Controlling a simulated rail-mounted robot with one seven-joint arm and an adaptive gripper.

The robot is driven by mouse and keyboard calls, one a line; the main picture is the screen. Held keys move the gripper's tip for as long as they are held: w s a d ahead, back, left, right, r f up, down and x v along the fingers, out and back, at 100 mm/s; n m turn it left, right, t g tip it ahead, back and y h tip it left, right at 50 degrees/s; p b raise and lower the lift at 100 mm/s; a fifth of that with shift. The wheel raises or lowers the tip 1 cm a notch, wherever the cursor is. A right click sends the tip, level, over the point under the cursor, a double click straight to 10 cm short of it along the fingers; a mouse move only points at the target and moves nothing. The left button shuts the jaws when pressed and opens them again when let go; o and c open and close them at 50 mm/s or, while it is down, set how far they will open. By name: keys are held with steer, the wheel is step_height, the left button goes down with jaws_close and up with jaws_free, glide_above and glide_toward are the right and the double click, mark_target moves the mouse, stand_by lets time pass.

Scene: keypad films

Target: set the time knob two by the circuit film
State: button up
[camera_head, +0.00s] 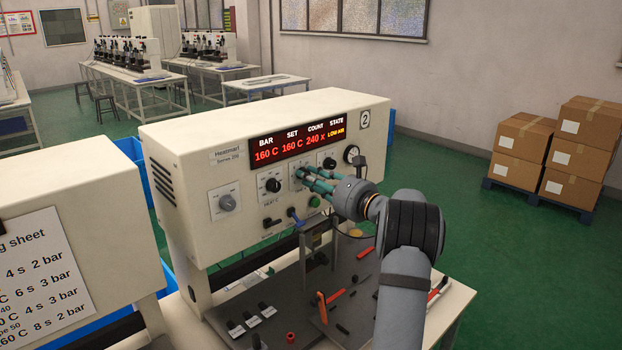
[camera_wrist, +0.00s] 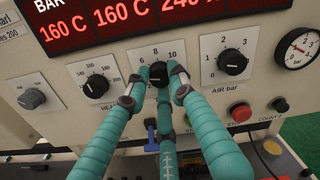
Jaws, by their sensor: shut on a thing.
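The time knob (camera_wrist: 158,70) is the middle black dial on the front of the press marked 2 (camera_head: 215,165). The figures 6, 8 and 10 show above it; its pointer and lower marks are hidden by my fingers. My gripper (camera_wrist: 158,76) has its teal fingers shut on the knob from both sides. In the head view my gripper (camera_head: 303,176) covers most of the knob. The settings sheet (camera_head: 40,270) at the left shows lines in seconds and bar, with row names cut off. I cannot pick out the circuit film.
The heat knob (camera_wrist: 97,88) is left of my fingers and the air knob (camera_wrist: 232,63) right. The gauge (camera_wrist: 301,48) is farther right. The display (camera_head: 297,144) reads 160 C, 160 C, 240 x, LOW AIR. Tools and small parts lie on the bench (camera_head: 285,320) below.

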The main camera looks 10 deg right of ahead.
jaws_close()
steer(key=shift+f+m, duration=0.1)
steer(key=shift+m, duration=0.4)
steer(key=shift+m+p, duration=1.15)
steer(key=shift+m, duration=1.25)
steer(key=shift+f, duration=0.1)
steer(key=o, duration=0.7)
jaws_free()
steer(key=v, duration=1.2)
